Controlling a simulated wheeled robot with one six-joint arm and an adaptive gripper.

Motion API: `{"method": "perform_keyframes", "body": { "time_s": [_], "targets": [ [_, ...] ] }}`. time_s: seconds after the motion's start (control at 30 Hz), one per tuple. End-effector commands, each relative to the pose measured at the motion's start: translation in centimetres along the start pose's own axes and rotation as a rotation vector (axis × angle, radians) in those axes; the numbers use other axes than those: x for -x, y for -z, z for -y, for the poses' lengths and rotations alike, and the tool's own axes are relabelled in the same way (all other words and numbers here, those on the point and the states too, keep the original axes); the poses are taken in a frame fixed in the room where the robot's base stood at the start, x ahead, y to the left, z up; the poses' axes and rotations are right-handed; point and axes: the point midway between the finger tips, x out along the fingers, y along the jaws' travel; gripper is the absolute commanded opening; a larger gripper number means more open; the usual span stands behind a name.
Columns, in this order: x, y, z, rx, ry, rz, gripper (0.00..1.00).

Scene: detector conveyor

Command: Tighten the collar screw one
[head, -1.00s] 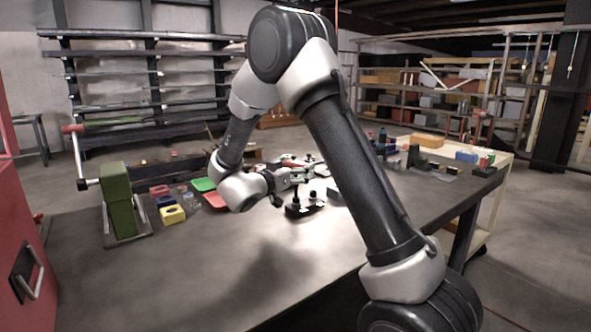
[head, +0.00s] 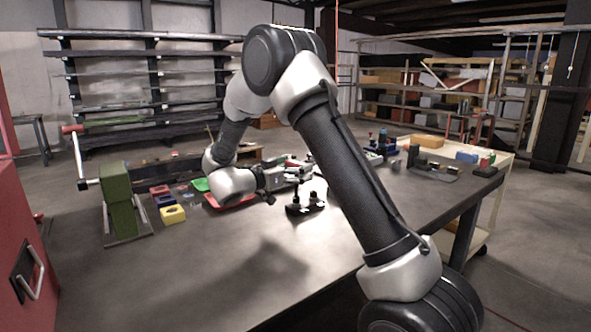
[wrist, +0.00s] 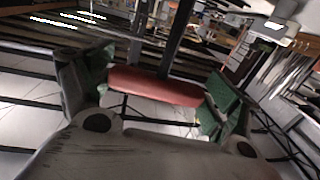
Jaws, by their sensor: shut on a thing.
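My gripper (head: 296,175) is above the table, behind and above a small black fixture (head: 305,208) with dark upright knobs. In the wrist view my gripper (wrist: 158,90) has its green pads at the two ends of a red handle (wrist: 150,86), shut on it. A dark shaft (wrist: 176,38) runs from the handle toward the top of the picture; its far end is not clear. The gripper and handle are apart from the black fixture. I cannot make out collar screw one in either view.
A green press-like stand (head: 119,200) with a red-tipped lever stands on the left of the table. Yellow (head: 172,214), blue and red blocks and a red tray (head: 230,202) lie near it. More parts stand at the right (head: 432,170). The front of the table is clear.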

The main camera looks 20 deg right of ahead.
Motion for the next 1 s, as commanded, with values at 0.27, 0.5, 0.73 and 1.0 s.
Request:
{"method": "perform_keyframes", "body": {
  "time_s": [0.27,0.5,0.73,1.0],
  "targets": [
    [0.0,0.1,0.0,-0.001,0.001,-0.002,0.46],
    [0.0,1.3,0.0,-0.003,0.001,-0.004,0.46],
    [0.0,2.8,0.0,-0.002,0.001,-0.002,0.46],
    [0.1,4.5,0.0,-0.002,0.002,-0.002,0.46]
  ]
}}
